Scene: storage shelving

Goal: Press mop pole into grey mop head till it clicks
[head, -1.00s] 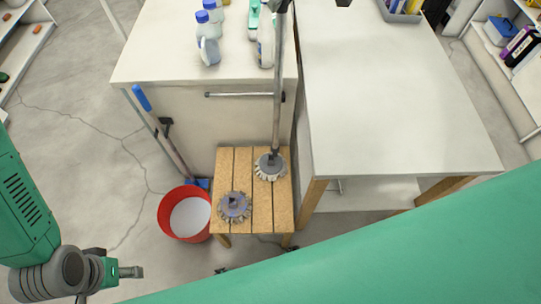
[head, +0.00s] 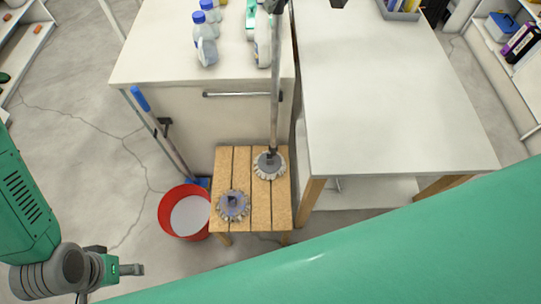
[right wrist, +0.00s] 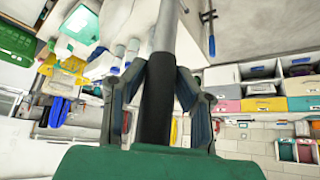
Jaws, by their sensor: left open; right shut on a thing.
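The mop pole (head: 275,100) is long, grey and close to upright. Its lower end meets the middle of the far mop head (head: 264,173), which is grey with pale fringe and lies on the wooden stool. I cannot tell whether the joint is locked. A second mop head (head: 233,205), with a bluish-grey centre, lies apart on the stool's near left part. My right gripper (right wrist: 160,85) is shut around the pole's black grip (right wrist: 157,115) in the right wrist view. My left gripper (head: 132,269) is open and empty at lower left, away from the stool.
The slatted wooden stool (head: 243,165) stands against the white cabinet. A red bucket (head: 166,218) and a blue-handled tool (head: 141,98) are left of it. Bottles (head: 207,50) stand on the cabinet top. The white table (head: 400,90) at right is mostly bare. My green right arm crosses the foreground.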

